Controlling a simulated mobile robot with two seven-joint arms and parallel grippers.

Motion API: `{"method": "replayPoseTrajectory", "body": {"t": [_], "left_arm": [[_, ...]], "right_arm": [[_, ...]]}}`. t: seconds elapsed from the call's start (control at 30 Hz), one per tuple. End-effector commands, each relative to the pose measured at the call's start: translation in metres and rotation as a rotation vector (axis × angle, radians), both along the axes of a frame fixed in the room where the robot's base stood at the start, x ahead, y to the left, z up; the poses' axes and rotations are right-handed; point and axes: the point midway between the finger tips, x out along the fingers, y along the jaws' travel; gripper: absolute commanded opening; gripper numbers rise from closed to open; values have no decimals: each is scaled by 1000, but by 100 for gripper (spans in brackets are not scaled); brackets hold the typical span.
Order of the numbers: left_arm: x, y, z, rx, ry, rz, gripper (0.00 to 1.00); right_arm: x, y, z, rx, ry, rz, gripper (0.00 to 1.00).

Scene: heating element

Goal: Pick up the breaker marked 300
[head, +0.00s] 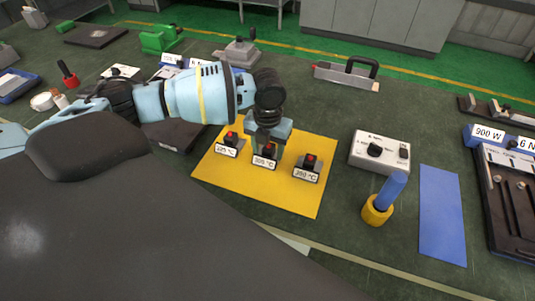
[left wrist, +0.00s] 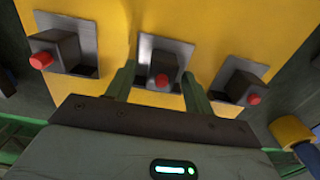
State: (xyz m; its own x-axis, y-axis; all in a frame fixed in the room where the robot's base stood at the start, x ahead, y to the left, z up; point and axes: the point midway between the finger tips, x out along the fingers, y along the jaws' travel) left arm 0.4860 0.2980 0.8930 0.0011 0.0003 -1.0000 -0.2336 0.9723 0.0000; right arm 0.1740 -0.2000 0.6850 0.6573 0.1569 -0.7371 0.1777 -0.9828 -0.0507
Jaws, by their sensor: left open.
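Three dark breakers with red buttons and white temperature labels stand in a row on a yellow mat (head: 222,181). The middle breaker (head: 264,154) has a small label that seems to read about 300 °C. The left breaker (head: 229,144) and right breaker (head: 307,168) carry other numbers, hard to read. My left gripper (head: 268,138) is over the middle breaker, pointing down. In the left wrist view my open left gripper (left wrist: 158,88) has one finger on each side of the middle breaker (left wrist: 160,67); I cannot tell whether they touch it. My right gripper is out of view.
Right of the mat are a white control box (head: 380,153), a blue-handled tool in a yellow ring (head: 380,203) and a blue mat (head: 441,215). A dark tray (head: 507,190) stands at the far right. Behind, the green bench has free room around a black-handled metal tool (head: 346,75).

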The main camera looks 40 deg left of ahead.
Motion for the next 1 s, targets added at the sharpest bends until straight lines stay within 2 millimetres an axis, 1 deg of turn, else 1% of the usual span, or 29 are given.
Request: {"method": "replayPoseTrajectory", "body": {"t": [0.07, 0.47, 0.77, 0.87, 1.0], "left_arm": [[0, 0, 0, 0, 0, 0, 53], [0, 0, 0, 0, 0, 0, 2], [0, 0, 2, -1, -1, 0, 2], [0, -1, 7, -1, -2, -1, 1], [1, 0, 20, 0, -3, 0, 1]], "right_arm": [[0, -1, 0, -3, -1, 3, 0], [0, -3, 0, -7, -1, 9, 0], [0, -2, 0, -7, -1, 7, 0], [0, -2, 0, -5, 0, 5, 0], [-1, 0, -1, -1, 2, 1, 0]]}}
